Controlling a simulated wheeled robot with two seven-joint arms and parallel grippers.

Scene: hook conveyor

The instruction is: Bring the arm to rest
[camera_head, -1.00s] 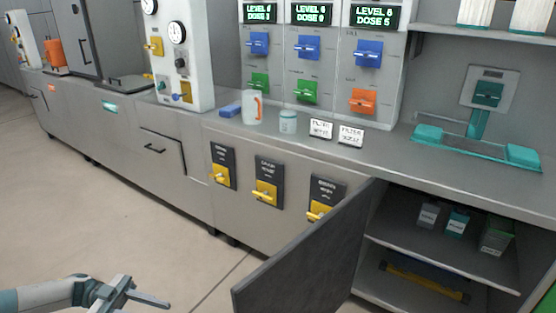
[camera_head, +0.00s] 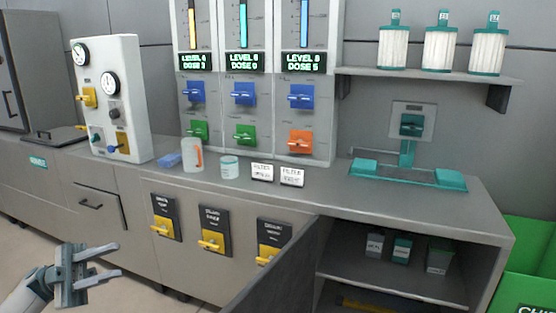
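My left arm comes in at the lower left. Its gripper (camera_head: 108,262) is open, its two grey fingers apart and pointing right, with nothing between them. It hangs in free air in front of the grey cabinet fronts, left of the yellow-handled valves, and appears to touch nothing. My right gripper and arm are not in view.
An open dark cabinet door (camera_head: 275,285) juts out at the bottom middle. The counter (camera_head: 330,190) holds a jug (camera_head: 192,155), a small jar (camera_head: 229,167) and a teal fixture (camera_head: 408,172). Filters (camera_head: 441,48) stand on a shelf. A green bin (camera_head: 525,265) is at right.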

